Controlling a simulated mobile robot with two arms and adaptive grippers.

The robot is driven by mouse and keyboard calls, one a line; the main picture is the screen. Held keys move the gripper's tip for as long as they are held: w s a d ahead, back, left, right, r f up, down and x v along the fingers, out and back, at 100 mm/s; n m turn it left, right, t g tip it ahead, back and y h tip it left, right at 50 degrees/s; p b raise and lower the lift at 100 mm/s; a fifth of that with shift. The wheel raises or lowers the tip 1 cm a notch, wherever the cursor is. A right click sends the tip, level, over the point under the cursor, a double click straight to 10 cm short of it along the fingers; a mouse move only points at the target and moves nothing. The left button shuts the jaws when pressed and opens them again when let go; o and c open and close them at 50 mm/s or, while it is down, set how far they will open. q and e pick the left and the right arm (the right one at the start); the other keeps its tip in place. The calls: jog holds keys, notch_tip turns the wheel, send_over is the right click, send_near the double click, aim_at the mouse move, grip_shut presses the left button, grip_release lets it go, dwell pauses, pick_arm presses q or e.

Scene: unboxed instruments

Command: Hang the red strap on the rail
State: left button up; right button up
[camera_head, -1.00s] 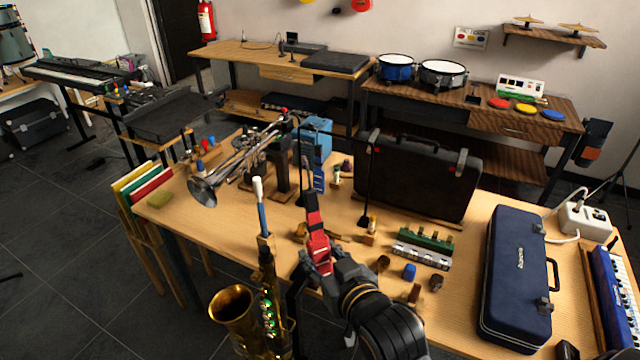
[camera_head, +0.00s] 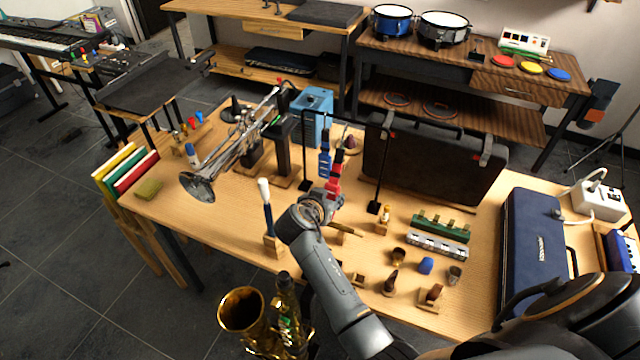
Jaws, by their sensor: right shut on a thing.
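The red strap (camera_head: 335,177) is upright in my right gripper (camera_head: 328,197), which is shut on its lower part. The rail (camera_head: 345,121) is a thin dark bar between two black posts with feet on the wooden table. A blue strap (camera_head: 324,158) hangs from the rail at its left part. The red strap shows just right of the blue strap and below the bar. I cannot tell whether it touches the rail. My right forearm hides part of the table in front. My left gripper is not in view.
A black case (camera_head: 432,160) stands behind and right of the rail. A trumpet (camera_head: 235,150) on a stand is to the left, with a blue box (camera_head: 312,117) behind. A white-tipped stick (camera_head: 266,205) stands in a block left of my gripper. Small mouthpieces and harmonicas (camera_head: 440,228) lie right.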

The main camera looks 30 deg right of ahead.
aim_at(339, 185)
jog(key=shift+s+d+r, duration=0.35)
jog(key=shift+s+r, duration=0.1)
jog(key=shift+s, duration=0.1)
jog(key=shift+d+r, duration=0.1)
jog(key=shift+d, duration=0.15)
jog(key=w+d, duration=0.2)
jog(key=shift+w+f, duration=0.3)
jog(key=shift+w+d+r+b, duration=0.15)
jog(key=shift+w+d+b, duration=0.3)
jog(key=shift+d, duration=0.3)
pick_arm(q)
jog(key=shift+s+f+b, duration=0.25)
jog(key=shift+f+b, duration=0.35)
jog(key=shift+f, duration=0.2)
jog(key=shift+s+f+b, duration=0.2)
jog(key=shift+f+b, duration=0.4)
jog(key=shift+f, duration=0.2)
pick_arm(e)
jog(key=shift+w+d+f, duration=0.3)
jog(key=shift+f, duration=0.3)
jog(key=shift+w+d+f, duration=0.3)
jog(key=shift+f, duration=0.25)
